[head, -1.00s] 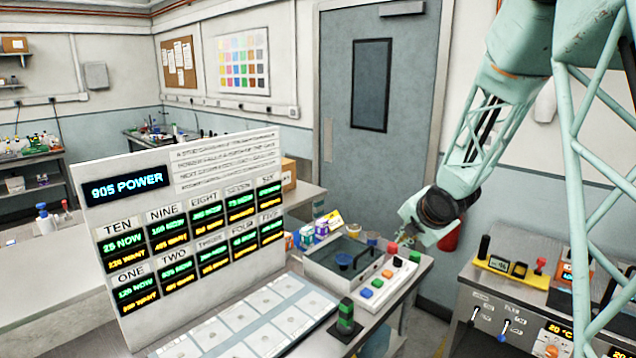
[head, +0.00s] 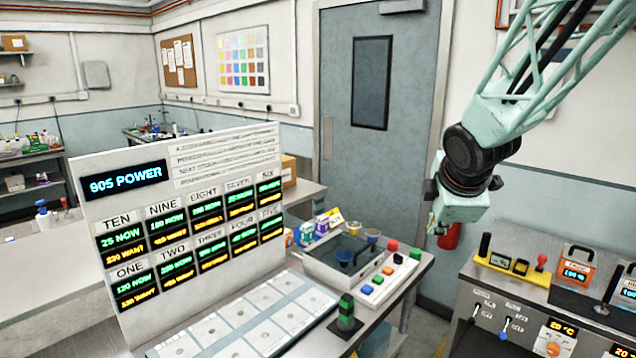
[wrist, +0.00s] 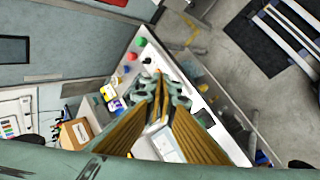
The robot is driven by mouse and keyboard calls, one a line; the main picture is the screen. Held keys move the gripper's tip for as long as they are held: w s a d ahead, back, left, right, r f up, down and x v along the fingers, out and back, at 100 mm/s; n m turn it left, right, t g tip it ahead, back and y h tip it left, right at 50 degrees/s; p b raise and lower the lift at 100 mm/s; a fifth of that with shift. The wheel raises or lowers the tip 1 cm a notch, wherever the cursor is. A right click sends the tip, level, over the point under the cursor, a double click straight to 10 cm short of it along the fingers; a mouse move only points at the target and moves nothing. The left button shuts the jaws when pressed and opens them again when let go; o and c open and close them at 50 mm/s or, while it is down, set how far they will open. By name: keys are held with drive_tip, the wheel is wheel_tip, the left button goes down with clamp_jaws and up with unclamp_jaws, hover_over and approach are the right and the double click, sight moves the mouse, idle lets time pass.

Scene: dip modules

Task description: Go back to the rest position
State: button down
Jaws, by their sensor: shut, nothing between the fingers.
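My gripper (head: 434,222) hangs in the air in the head view, in front of the door's right side and beyond the right end of the bench. Its fingers are small there and partly hidden behind the wrist. In the wrist view my gripper (wrist: 158,98) points down over the bench, its fingers together with nothing between them. It touches nothing that I can see.
The white panel (head: 118,222) with "905 POWER" stands on the left bench. A tray box (head: 345,262) and a strip of coloured buttons (head: 384,280) sit at its right end. Another bench (head: 490,300) with instruments stands at the right. The aisle between the benches is clear.

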drive_tip(key=s+a+r+m+g+b, duration=0.15)
drive_tip(key=s+m, duration=0.25)
drive_tip(key=s, duration=0.6)
drive_tip(key=s+r+m, duration=0.3)
drive_tip(key=s+m, duration=0.1)
drive_tip(key=s, duration=0.7)
drive_tip(key=s+a+f+m+g+b, duration=0.1)
drive_tip(key=s+a+m, duration=0.2)
drive_tip(key=s, duration=0.8)
drive_tip(key=s+a+f+m+g+y, duration=0.1)
drive_tip(key=s+a+m, duration=0.2)
drive_tip(key=s, duration=0.9)
drive_tip(key=shift+s+a+m+b, duration=0.2)
drive_tip(key=shift+m+b, duration=0.15)
drive_tip(key=shift+m, duration=0.85)
drive_tip(key=c, duration=3.3)
unclamp_jaws()
drive_tip(key=shift+f, duration=0.1)
drive_tip(key=shift+c, duration=0.2)
